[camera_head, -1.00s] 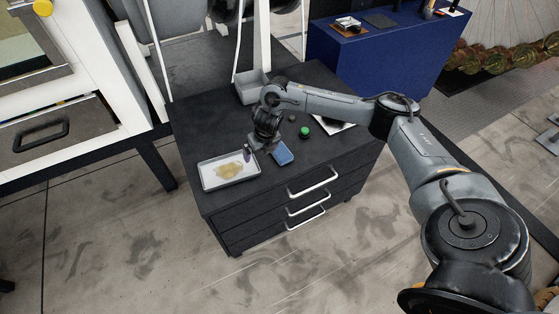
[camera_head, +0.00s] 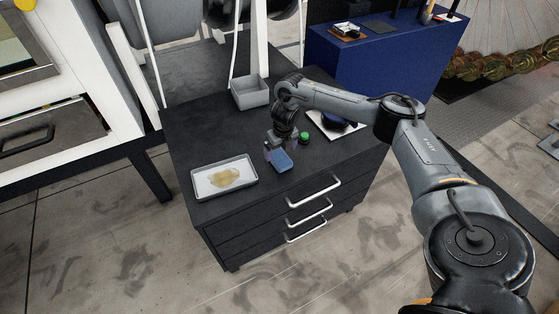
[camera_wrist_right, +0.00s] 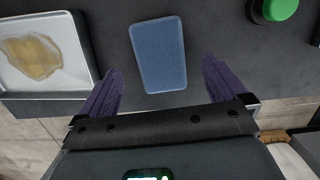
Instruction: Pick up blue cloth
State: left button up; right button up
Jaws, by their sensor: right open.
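The blue cloth (camera_head: 281,161) is a flat, folded rectangle on the dark top of the drawer cabinet, near its front edge. In the right wrist view the blue cloth (camera_wrist_right: 158,54) lies ahead of and between the two purple fingers, touching neither. My right gripper (camera_head: 274,150) is just above and behind the cloth in the head view. In the right wrist view my right gripper (camera_wrist_right: 160,88) is open and empty, its fingers spread wider than the cloth. My left gripper is in neither view.
A grey tray (camera_head: 196,190) with a yellowish stain is left of the cloth. A green-capped item (camera_head: 304,137) stands right of it. A grey bin (camera_head: 251,95) is at the back of the dark cabinet (camera_head: 200,125). A blue cabinet (camera_head: 345,65) stands behind.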

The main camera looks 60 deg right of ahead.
aim_at(280, 157)
notch_tip(280, 157, down, 5)
jog(key=shift+w+r+b, duration=0.15)
jog(key=shift+r+b, duration=0.05)
jog(key=shift+b, duration=0.55)
jog(key=shift+d, duration=0.1)
jog(key=c, duration=1.1)
jog(key=shift+o, duration=0.2)
jog(key=shift+r, duration=0.1)
